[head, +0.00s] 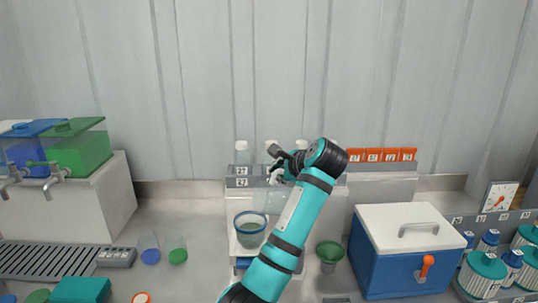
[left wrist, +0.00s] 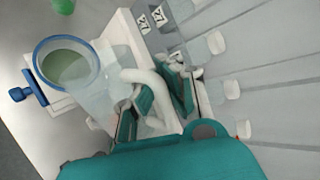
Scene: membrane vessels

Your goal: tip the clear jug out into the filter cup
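The clear jug (head: 276,197) hangs just above and right of the filter cup, partly behind my left arm. In the left wrist view the see-through jug (left wrist: 105,85) overlaps the cup's right side, with its white handle between my finger pads. My left gripper (head: 280,166) is shut on that handle. The filter cup (head: 249,236) has a blue rim and greenish contents; it also shows in the left wrist view (left wrist: 64,65). The jug's tilt and contents are hard to make out. My right gripper is not in view.
Clear bottles with white caps (head: 241,155) stand on a numbered grey rack behind. A green funnel-like cup (head: 329,252) and a blue cooler with a white lid (head: 405,230) stand to the right. Drink dispensers (head: 82,150) are at the left. Small cups (head: 177,252) stand left of the filter stand.

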